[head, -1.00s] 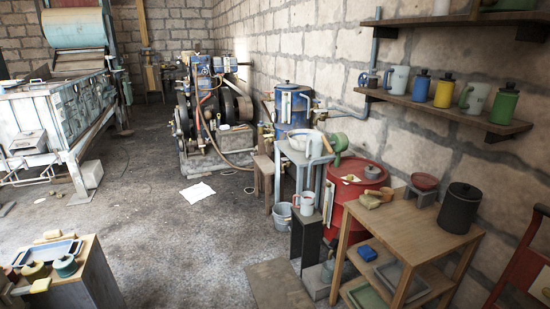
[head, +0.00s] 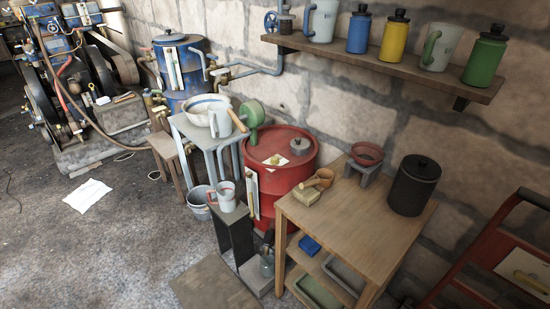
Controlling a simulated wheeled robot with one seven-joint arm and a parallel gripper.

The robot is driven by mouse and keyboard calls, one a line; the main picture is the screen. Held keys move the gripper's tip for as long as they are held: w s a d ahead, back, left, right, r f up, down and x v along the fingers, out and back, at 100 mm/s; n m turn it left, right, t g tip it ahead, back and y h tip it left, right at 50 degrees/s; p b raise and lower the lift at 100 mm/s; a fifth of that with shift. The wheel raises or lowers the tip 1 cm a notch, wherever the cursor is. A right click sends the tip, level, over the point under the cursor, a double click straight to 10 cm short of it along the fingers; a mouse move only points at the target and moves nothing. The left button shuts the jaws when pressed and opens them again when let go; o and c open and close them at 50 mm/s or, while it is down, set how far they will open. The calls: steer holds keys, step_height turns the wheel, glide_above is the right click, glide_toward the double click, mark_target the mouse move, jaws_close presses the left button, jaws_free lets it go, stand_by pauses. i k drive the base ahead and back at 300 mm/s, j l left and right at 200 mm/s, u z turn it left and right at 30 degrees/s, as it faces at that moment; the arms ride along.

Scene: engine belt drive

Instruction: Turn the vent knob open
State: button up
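A red drum (head: 274,178) stands beside the wall in the middle of the head view. On its lid are a small yellow knob-like piece (head: 275,160) on a pale tag and a round grey cap (head: 300,146). A blue valve wheel (head: 278,20) shows at the left end of the wall shelf. I cannot tell which of these, if any, is the vent knob, or how it is turned. My gripper is not in view.
A wooden table (head: 350,212) with a black canister (head: 412,185) stands right of the drum. A metal stand (head: 206,135) with a bowl and a blue tank (head: 182,72) are left. A bucket (head: 199,202) sits below. Open floor (head: 90,250) lies front left.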

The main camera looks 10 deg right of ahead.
mark_target(274, 160)
steer(key=i+j, duration=0.4)
steer(key=i+j+u, duration=0.15)
steer(key=i+j, duration=0.25)
steer(key=i, duration=0.15)
steer(key=i+j, duration=0.35)
steer(key=i, duration=0.15)
steer(key=i+j+u, duration=0.1)
steer(key=i+j, duration=0.2)
steer(key=i, duration=0.15)
